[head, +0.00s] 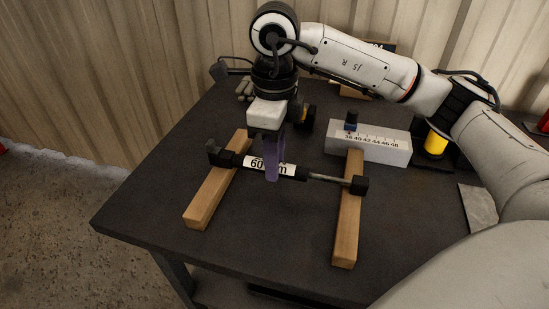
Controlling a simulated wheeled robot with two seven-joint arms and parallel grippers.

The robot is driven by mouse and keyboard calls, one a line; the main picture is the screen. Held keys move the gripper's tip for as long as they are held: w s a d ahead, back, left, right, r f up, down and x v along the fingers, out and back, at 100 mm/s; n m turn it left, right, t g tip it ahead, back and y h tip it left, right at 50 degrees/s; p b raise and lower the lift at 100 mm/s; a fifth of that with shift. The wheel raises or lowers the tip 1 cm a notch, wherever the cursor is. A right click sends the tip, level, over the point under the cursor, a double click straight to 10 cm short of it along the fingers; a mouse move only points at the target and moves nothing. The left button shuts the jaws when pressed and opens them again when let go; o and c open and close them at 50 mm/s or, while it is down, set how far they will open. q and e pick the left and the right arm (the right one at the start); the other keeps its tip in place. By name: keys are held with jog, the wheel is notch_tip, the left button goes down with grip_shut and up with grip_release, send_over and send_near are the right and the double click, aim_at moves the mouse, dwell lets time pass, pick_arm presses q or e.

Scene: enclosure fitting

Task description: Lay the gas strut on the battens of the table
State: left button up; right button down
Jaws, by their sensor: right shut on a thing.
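The gas strut (315,177) has a black body with a white label, a thin grey rod and black end fittings. It lies across the two wooden battens (213,193) and (346,227) of the dark table (270,235), its left end over the left batten and its right end fitting at the right batten. Whether it fully rests on them cannot be told. My right gripper (272,172), with purple fingers, is shut on the strut's body around the label, which it partly hides. My left gripper is not in view.
A yellow cylinder (436,143) and a grey plate (478,207) are at the right. The table's front is clear.

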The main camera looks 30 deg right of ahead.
jog(key=shift+f, duration=0.1)
jog(key=c, duration=1.5)
grip_release()
notch_tip(320, 180, up, 10)
jog(key=shift+r+p, duration=0.2)
jog(key=shift+p, duration=0.6)
